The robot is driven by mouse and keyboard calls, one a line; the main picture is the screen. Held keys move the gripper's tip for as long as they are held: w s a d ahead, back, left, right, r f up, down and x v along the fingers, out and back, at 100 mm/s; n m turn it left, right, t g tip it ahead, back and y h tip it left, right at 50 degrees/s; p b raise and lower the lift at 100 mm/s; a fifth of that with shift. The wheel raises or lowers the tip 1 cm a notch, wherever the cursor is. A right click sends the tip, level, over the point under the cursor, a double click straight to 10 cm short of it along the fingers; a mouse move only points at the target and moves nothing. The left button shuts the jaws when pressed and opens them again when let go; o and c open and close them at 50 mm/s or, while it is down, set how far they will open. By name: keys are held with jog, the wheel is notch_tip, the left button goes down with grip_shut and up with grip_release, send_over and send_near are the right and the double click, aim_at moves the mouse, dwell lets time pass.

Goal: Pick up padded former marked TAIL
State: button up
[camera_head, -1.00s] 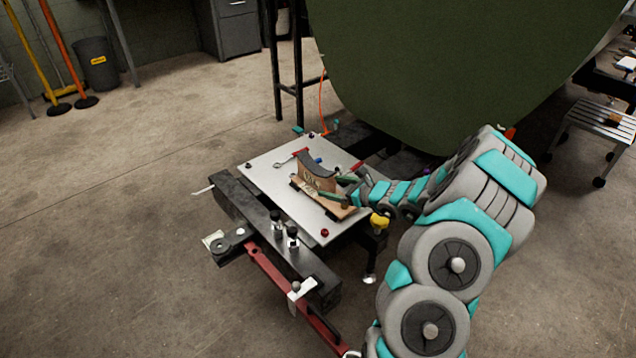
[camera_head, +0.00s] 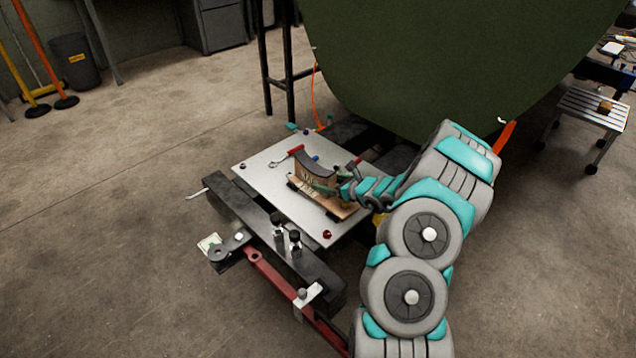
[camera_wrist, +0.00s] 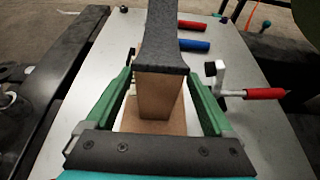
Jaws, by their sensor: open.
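The padded former (camera_head: 314,170) is a wooden block with a dark grey padded curved top. It stands on a wooden base on the light metal plate. In the wrist view its padded top (camera_wrist: 161,45) and wooden end face lie between my two green fingers. My gripper (camera_wrist: 160,85) is open, with a finger on each side of the former and visible gaps beside the wood. In the head view my gripper (camera_head: 325,188) is at the former's right side. Marks show faintly on the former's side, but I cannot read them.
A red-handled clamp (camera_wrist: 265,93) stands right of the former. A red-handled and a blue-handled tool (camera_wrist: 193,45) lie beyond it. The plate (camera_head: 262,170) has a dark beam (camera_head: 250,215) along its left edge. The green fuselage skin (camera_head: 420,70) rises behind.

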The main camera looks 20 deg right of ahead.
aim_at(319, 179)
jog(key=shift+x, duration=2.15)
jog(key=shift+a, duration=0.1)
grip_shut()
